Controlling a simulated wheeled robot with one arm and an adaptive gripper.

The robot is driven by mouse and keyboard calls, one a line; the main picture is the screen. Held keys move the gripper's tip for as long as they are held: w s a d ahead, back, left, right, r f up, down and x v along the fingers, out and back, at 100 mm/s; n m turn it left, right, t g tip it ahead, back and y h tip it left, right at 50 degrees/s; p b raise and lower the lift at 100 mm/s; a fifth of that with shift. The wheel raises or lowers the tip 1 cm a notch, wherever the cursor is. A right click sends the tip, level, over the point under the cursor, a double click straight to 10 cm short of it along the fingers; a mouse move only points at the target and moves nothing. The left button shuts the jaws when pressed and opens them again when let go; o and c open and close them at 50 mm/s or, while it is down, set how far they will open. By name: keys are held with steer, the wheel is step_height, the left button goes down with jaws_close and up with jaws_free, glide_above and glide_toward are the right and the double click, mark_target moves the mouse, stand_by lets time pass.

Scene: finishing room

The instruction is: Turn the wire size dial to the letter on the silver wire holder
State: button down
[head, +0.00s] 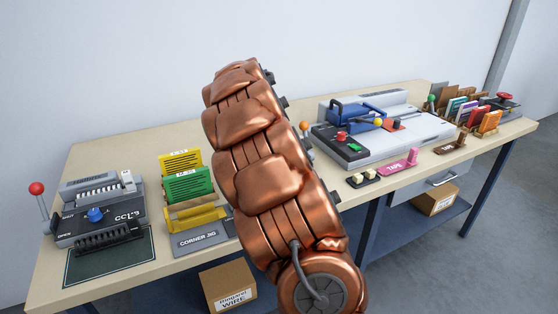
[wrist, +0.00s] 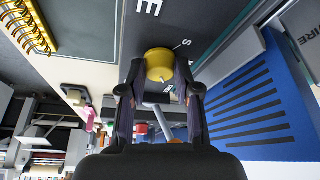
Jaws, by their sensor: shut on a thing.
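A yellow dial (wrist: 158,62) sits on a dark panel (wrist: 160,20) with white letters in the wrist view. My gripper (wrist: 159,80) has its two fingers on either side of the dial, shut on it. A large white "E" and part of an "S" show on the panel near the dial; a pointer mark cannot be made out. The dial and gripper are hidden behind my copper arm in the head view. A grey surface with letters reading "WIRE" (wrist: 304,32) shows at the right edge of the wrist view; I cannot tell if it is the silver wire holder.
A blue block with dark slots (wrist: 250,105) stands right of my gripper. A blue-handled machine (head: 385,125) and pink tape holder (head: 398,166) are at the right.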

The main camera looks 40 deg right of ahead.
steer(key=shift+m, duration=0.5)
steer(key=c, duration=0.8)
jaws_free()
steer(key=shift+w+v, duration=0.2)
steer(key=shift+v, duration=5.8)
steer(key=shift+d, duration=0.1)
